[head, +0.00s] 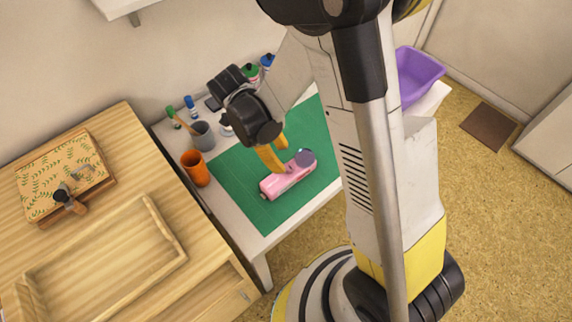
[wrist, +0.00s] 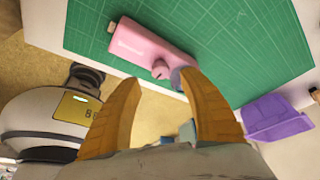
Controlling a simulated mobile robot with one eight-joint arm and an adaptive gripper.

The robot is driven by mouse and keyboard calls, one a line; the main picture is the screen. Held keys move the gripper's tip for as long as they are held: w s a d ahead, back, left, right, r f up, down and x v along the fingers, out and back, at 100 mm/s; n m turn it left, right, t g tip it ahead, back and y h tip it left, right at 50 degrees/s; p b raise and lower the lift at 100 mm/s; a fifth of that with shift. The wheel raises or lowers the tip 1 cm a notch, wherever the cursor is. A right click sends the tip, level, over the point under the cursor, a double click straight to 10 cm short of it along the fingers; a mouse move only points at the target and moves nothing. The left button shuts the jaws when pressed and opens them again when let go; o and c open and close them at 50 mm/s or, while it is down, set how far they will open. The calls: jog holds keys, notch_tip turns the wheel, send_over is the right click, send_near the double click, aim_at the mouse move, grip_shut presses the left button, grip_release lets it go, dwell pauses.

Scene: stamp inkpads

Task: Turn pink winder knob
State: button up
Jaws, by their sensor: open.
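A pink winder (head: 284,182) lies on the green cutting mat (head: 262,214). It also shows in the wrist view (wrist: 150,46), with pale lettering on its body. A small round pink knob (wrist: 160,70) stands at its right end in the wrist view, beside a grey disc (wrist: 178,77) partly hidden by a finger. In the head view the disc (head: 305,157) shows at the winder's upper right end. My gripper (head: 280,158) is open, with yellow fingers above the winder. In the wrist view the knob appears between the fingertips (wrist: 158,82); I cannot tell if they touch it.
An orange cup (head: 195,168) and a grey cup (head: 202,136) stand left of the mat. Small bottles stand at the back. A purple bin (head: 418,75) stands beyond my column. A wooden table (head: 115,240) with a tray and patterned box is at left.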

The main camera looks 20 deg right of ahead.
aim_at(287, 166)
jog(key=b+x, duration=0.1)
jog(key=x, duration=0.4)
jog(key=shift+f+b, duration=0.2)
jog(key=shift+b, duration=0.15)
grip_shut()
